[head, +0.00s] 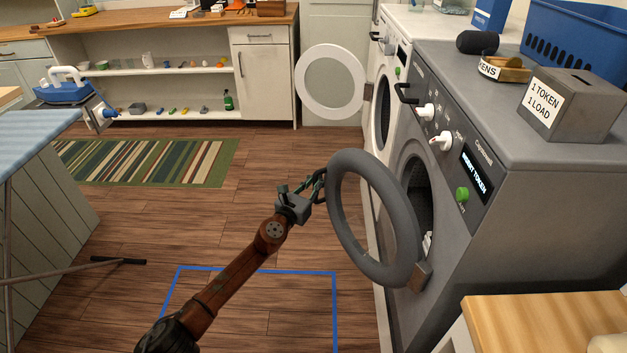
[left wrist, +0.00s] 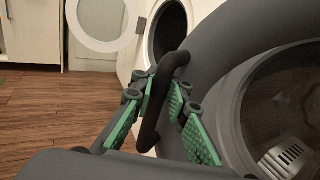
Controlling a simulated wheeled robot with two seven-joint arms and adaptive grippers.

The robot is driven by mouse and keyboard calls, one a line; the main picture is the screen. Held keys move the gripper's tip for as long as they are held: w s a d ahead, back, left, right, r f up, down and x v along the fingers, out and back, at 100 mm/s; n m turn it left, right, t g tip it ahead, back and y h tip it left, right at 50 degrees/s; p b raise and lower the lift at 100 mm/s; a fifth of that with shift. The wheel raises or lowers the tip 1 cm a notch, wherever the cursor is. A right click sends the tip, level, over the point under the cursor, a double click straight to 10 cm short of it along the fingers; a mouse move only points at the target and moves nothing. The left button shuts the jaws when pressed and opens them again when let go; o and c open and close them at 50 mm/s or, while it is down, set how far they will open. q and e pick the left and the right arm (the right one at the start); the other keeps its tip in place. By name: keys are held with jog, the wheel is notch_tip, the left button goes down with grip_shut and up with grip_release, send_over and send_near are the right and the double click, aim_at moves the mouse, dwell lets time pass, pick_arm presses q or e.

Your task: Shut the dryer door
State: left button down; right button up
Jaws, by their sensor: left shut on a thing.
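The grey dryer (head: 460,80) stands on the right, its display lit on the front panel. Its round grey door (head: 385,272) stands open, swung out from the dark drum opening (head: 418,185), with the hinge block at lower right. My left gripper (head: 316,187) is at the upper left of the door ring. In the left wrist view, the green fingers of my left gripper (left wrist: 163,105) are shut on the black door handle (left wrist: 151,128). The door ring (left wrist: 222,95) is beside the fingers there. My right gripper is not in view.
A white machine (head: 386,95) with its own round door (head: 331,83) open stands behind the dryer. A wooden-topped surface (head: 545,325) is at lower right. An ironing board (head: 35,135) is at left. Floor inside the blue tape outline (head: 255,271) is clear.

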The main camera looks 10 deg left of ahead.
pick_arm(q)
jog(key=shift+d+f, duration=0.15)
jog(key=shift+d, duration=0.3)
jog(key=c, duration=2)
grip_release()
jog(key=shift+d, duration=0.1)
jog(key=shift+c, duration=0.2)
jog(key=shift+o, duration=0.4)
jog(key=shift+a, duration=0.2)
jog(key=shift+a, duration=0.1)
jog(key=shift+r, duration=0.2)
jog(key=shift+s+a+r, duration=0.15)
jog(key=shift+s+r, duration=0.15)
jog(key=shift+s, duration=0.1)
jog(key=v, duration=1.1)
jog(key=shift+f, duration=0.45)
jog(key=shift+c, duration=0.4)
